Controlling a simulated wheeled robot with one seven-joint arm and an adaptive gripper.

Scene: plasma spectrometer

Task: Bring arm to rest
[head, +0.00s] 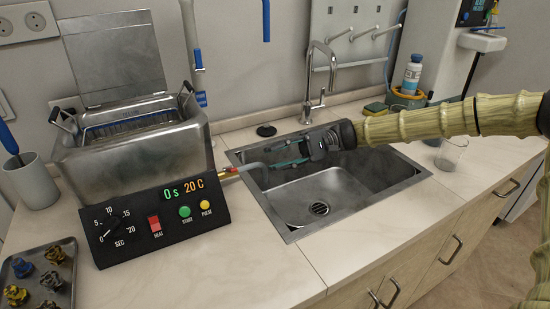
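My arm (440,122), in a ribbed tan sleeve, reaches in from the right in the head view. My gripper (276,156) is over the left part of the sink (290,231), pointing left. Its two teal fingers look spread apart, with nothing visible between them. The fingertips are close to the end of a pale tube from the bath's drain valve (228,173). I cannot tell whether they touch it.
A steel ultrasonic bath (140,148) with its lid up stands left of the sink, behind a control panel (155,219) reading 0 s and 20 C. A faucet (313,85) rises behind the sink. A glass beaker (451,153) stands right.

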